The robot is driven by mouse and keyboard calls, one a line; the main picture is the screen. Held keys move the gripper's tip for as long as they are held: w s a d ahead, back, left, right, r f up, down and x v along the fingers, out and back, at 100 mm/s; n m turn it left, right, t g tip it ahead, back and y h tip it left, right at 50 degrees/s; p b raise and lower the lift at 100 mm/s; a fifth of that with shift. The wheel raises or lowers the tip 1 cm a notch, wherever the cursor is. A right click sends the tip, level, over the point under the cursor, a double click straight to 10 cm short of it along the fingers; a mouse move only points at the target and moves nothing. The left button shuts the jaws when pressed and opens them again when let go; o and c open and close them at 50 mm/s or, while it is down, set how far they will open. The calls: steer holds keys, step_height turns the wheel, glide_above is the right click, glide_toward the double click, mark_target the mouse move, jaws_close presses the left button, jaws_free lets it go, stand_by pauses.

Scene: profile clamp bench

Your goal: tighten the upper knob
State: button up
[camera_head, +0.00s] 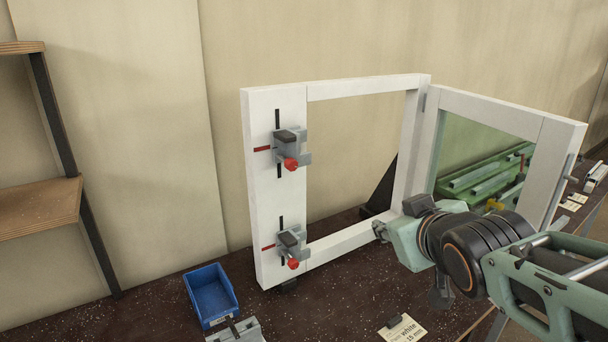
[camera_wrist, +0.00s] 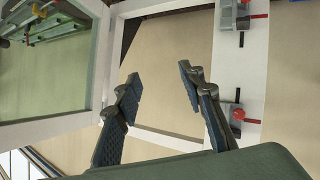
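A white frame (camera_head: 277,215) stands upright on the dark bench and carries two grey clamps on its left post, one above the other. The upper knob (camera_head: 291,164) is red and sits on the upper clamp (camera_head: 288,142). In the wrist view, which is upside down, the upper knob (camera_wrist: 238,114) is at the lower right. The lower knob (camera_head: 293,264) is also red, on the lower clamp (camera_head: 290,240). My gripper (camera_wrist: 160,85) is open and empty, its two dark fingers apart. It is right of the clamps in the head view and touches neither knob.
A white-framed hinged panel (camera_head: 567,150) stands open at the right, close to my arm. A blue bin (camera_head: 210,294) and a grey metal piece (camera_head: 237,331) are at the front left. A label card (camera_head: 402,331) lies at the front. Wooden shelves (camera_head: 40,207) are at the far left.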

steer(key=w+a+r+n+t+y+b, duration=0.2)
steer(key=w+a+n+t+y, duration=0.15)
steer(key=w+a+n, duration=0.2)
steer(key=n+y, duration=0.4)
steer(key=y, duration=0.2)
glide_toward(293, 166)
steer(key=shift+g, duration=0.35)
steer(key=x, duration=0.4)
steer(key=p+x, duration=0.1)
steer(key=x, duration=0.4)
steer(key=shift+d+r, duration=0.1)
steer(key=shift+r, duration=0.1)
jaws_close()
